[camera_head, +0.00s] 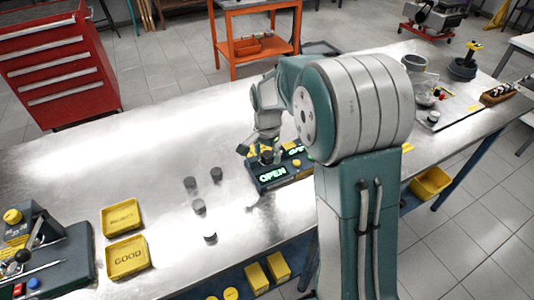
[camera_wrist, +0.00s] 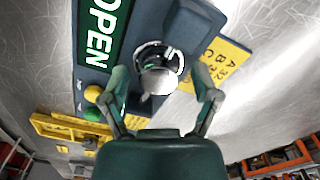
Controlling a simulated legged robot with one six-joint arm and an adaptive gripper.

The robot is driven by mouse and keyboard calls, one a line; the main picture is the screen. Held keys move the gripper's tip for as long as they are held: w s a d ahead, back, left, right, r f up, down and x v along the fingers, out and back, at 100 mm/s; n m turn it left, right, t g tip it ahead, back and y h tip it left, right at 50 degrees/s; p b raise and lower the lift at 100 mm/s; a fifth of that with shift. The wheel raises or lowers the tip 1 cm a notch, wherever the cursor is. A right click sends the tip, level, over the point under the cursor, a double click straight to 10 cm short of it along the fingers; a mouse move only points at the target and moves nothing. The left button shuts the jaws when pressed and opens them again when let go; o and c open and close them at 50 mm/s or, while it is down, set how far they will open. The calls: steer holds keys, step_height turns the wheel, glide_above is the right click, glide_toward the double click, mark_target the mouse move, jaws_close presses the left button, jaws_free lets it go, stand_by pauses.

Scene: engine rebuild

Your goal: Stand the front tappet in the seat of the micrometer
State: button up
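The micrometer (camera_head: 272,180) is a dark block at the table's front edge, with a lit green display reading OPEN. Its display also shows at the upper left of the wrist view (camera_wrist: 98,38). My gripper (camera_head: 262,154) is low over the micrometer. In the wrist view my gripper (camera_wrist: 165,90) has its fingers spread, with gaps on both sides of a grey, round-topped tappet (camera_wrist: 157,80). The tappet appears to stand at the round seat (camera_wrist: 158,48); its base is hidden, so I cannot tell how fully it sits. In the head view it is a dark shape (camera_head: 267,158).
Several dark cylinders (camera_head: 216,174) stand on the bare metal table left of the micrometer. Yellow trays marked REJECT (camera_head: 121,217) and GOOD (camera_head: 127,258) lie farther left.

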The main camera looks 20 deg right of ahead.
mark_target(267, 154)
steer(key=s+r+n+t, duration=0.1)
steer(key=s+r, duration=0.2)
steer(key=r, duration=0.5)
steer(key=s+r+n, duration=0.1)
steer(key=s+r, duration=0.2)
steer(key=r, duration=0.6)
steer(key=s+f+n+t, duration=0.1)
steer(key=s+n+t, duration=0.3)
steer(key=s, duration=1.5)
steer(key=n, duration=0.4)
steer(key=shift+s+f+t, duration=0.15)
steer(key=shift+t, duration=0.15)
